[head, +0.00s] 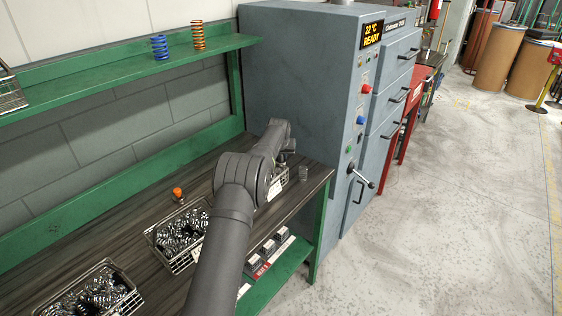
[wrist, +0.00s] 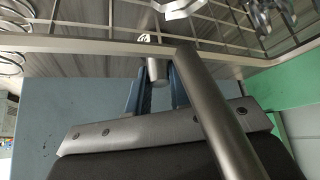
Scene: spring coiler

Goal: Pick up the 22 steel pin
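A grey steel cylinder, which looks like the steel pin (wrist: 157,72), stands between my gripper's fingers in the wrist view. No number can be read on it. My gripper (wrist: 156,82) has one blue-grey finger on each side of it, close to its sides. Whether both fingers press on it cannot be made out. A wire rim crosses in front of the pin's upper part. In the head view my gripper is hidden behind my arm, over the right end of the bench.
A wire basket's rim (wrist: 80,46) runs very close to the wrist camera. In the head view, baskets of springs (head: 180,233) stand on the dark bench (head: 130,215). A small grey cylindrical thing (head: 303,173) stands near the bench's right end, beside the blue-grey machine (head: 300,80).

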